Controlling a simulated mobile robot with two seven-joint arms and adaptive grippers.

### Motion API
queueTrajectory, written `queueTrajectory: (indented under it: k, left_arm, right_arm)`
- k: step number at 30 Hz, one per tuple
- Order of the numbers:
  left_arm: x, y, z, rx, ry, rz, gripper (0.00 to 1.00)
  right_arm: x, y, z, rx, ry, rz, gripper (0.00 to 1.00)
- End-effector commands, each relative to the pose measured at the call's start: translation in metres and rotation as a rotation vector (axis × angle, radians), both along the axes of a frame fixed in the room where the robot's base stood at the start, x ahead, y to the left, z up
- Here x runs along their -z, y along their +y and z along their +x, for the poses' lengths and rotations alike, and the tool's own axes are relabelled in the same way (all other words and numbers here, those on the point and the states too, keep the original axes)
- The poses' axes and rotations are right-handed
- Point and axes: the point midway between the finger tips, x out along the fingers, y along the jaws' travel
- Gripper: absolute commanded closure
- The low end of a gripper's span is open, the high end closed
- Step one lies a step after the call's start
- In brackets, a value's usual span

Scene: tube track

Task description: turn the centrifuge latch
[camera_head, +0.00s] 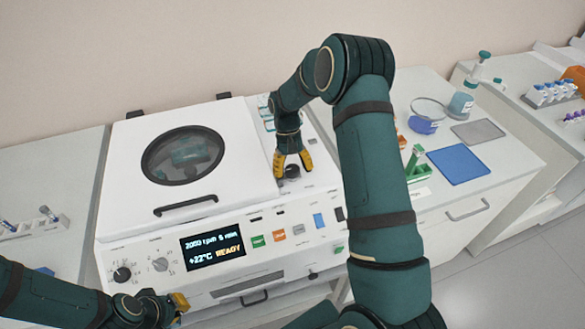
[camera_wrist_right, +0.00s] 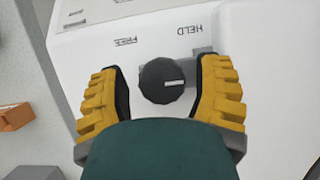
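The white centrifuge (camera_head: 115,200) stands in the middle left of the head view with its round-windowed lid (camera_head: 215,178) down. The latch is a black round knob (camera_head: 291,171) on the top deck, right of the lid; in the right wrist view the knob (camera_wrist_right: 164,81) has a white pointer line lying nearly level. My right gripper (camera_head: 292,164) is above the knob. In the right wrist view its yellow fingers (camera_wrist_right: 165,95) stand open on either side of the knob, with gaps visible. My left gripper (camera_head: 180,303) is low at the front of the centrifuge, its fingers mostly hidden.
On the right bench are a blue mat (camera_head: 459,164), a grey mat (camera_head: 478,131) and a green tube holder (camera_head: 416,165). A tube rack (camera_head: 32,228) stands at left.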

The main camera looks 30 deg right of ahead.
Motion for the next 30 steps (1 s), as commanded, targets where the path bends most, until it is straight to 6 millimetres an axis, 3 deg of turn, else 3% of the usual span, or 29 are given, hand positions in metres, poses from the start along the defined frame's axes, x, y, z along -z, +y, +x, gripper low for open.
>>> queueTrajectory:
  k: [11, 24, 30]
  left_arm:
    - [0.000, 0.000, 0.000, 0.000, 0.000, 0.000, 1.00]
    - [0.000, 0.000, 0.000, 0.000, 0.000, 0.000, 1.00]
    - [0.000, 0.000, 0.000, 0.000, 0.000, 0.000, 1.00]
  right_arm:
    - [-0.006, 0.002, 0.004, -0.001, -0.009, 0.004, 0.23]
    - [-0.060, -0.007, 0.025, 0.000, -0.006, 0.002, 0.23]
    - [-0.073, -0.009, 0.029, 0.001, -0.004, 0.002, 0.23]
